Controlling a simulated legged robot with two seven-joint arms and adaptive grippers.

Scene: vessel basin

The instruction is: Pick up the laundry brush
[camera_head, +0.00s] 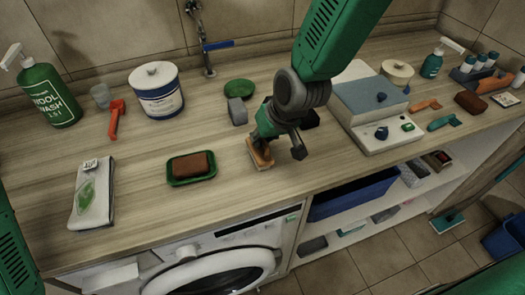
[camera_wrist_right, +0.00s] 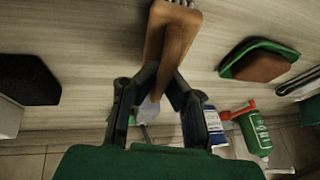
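The laundry brush (camera_head: 262,158), a tan-brown wooden piece, is at the middle of the counter near its front edge. In the right wrist view the brush (camera_wrist_right: 172,38) runs from the top edge down between the fingers. My right gripper (camera_head: 263,138) points down over it. In the wrist view the right gripper (camera_wrist_right: 162,80) has its fingertips drawn in against both sides of the brush's narrow part, so it looks shut on it. I cannot tell whether the brush touches the counter. My left gripper is out of view; only green arm parts show at the left edge.
A green dish (camera_head: 190,182) with a brown bar stands left of the brush. A grey block (camera_head: 237,111) and a green oval piece (camera_head: 239,87) lie behind it. A grey-blue box (camera_head: 368,98) stands to the right. The counter front between dish and brush is clear.

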